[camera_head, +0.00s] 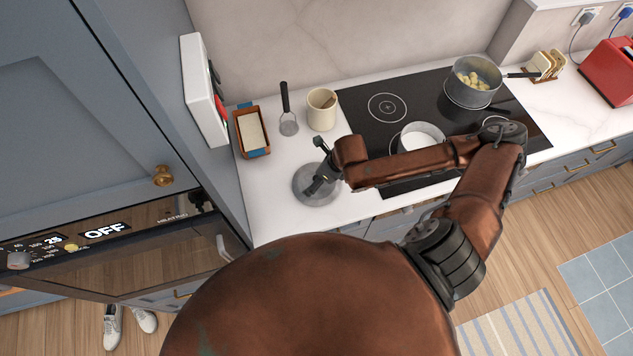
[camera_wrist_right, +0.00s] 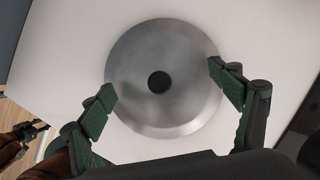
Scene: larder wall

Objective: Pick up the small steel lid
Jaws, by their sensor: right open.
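The small steel lid (camera_head: 302,184) lies flat on the white counter, left of the hob, near the counter's front edge. In the right wrist view the round grey lid (camera_wrist_right: 180,50) shows whole, with a dark round knob (camera_wrist_right: 159,82) at its middle. My right gripper (camera_head: 318,168) is just above the lid. In the right wrist view its green-padded fingers (camera_wrist_right: 160,82) are spread wide on either side of the knob, with nothing between them gripped. Part of what looks like my left gripper (camera_wrist_right: 32,130) shows at the lower left there; its jaws are unclear.
Behind the lid stand a cream mug (camera_head: 321,110), a strainer with a black handle (camera_head: 288,122) and a brown dish (camera_head: 252,131). The black hob (camera_head: 372,122) holds a white-filled pan (camera_head: 422,133) and a pot of potatoes (camera_head: 473,95). A tall cabinet (camera_head: 215,175) borders the left.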

